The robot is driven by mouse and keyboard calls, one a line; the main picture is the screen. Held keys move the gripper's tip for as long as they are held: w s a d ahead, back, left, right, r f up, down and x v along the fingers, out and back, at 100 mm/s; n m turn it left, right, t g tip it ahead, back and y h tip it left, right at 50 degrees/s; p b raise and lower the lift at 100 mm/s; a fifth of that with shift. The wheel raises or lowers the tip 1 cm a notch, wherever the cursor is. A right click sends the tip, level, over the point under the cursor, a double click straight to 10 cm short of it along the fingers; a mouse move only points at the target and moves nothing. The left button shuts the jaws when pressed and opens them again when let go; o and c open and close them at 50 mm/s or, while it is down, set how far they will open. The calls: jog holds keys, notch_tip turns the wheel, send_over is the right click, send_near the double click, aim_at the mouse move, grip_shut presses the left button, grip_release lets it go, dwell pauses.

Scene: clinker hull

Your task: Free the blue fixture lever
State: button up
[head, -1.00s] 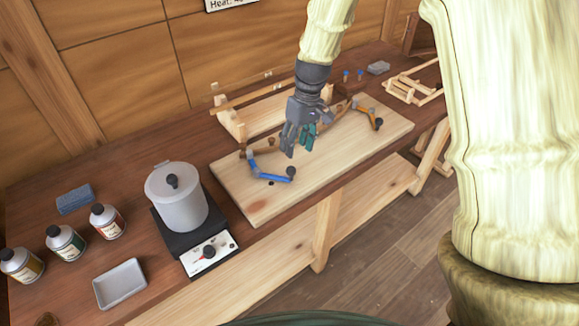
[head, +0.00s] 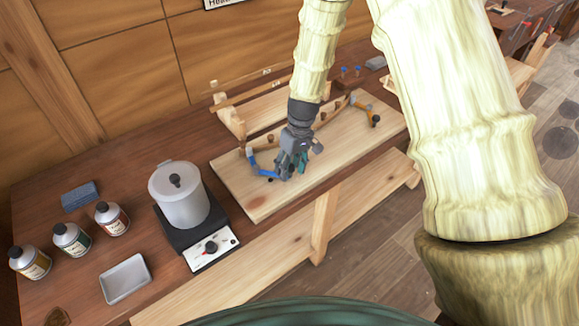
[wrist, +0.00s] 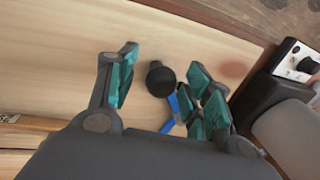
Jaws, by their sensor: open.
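The blue fixture lever (head: 262,171) lies on the light wooden board (head: 257,203), near its left end. In the wrist view its black round knob (wrist: 160,80) sits between my open fingers, with a short blue stretch of the lever (wrist: 174,105) below it. My gripper (head: 289,172) is open, at the lever's knob end, and hides that end in the head view. In the wrist view my gripper (wrist: 160,85) has teal-padded fingers on both sides of the knob. I cannot tell whether any finger touches it.
An orange lever (head: 365,108) with a dark knob is at the board's far right. A lidded pot (head: 180,192) stands on a hot plate (head: 212,247) left of the board. Bottles (head: 72,240), a blue sponge (head: 80,196) and a grey tray (head: 125,278) are further left.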

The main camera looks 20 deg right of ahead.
jog(key=shift+a+f, duration=0.1)
jog(key=shift+f, duration=0.2)
grip_shut()
jog(key=shift+s, duration=0.1)
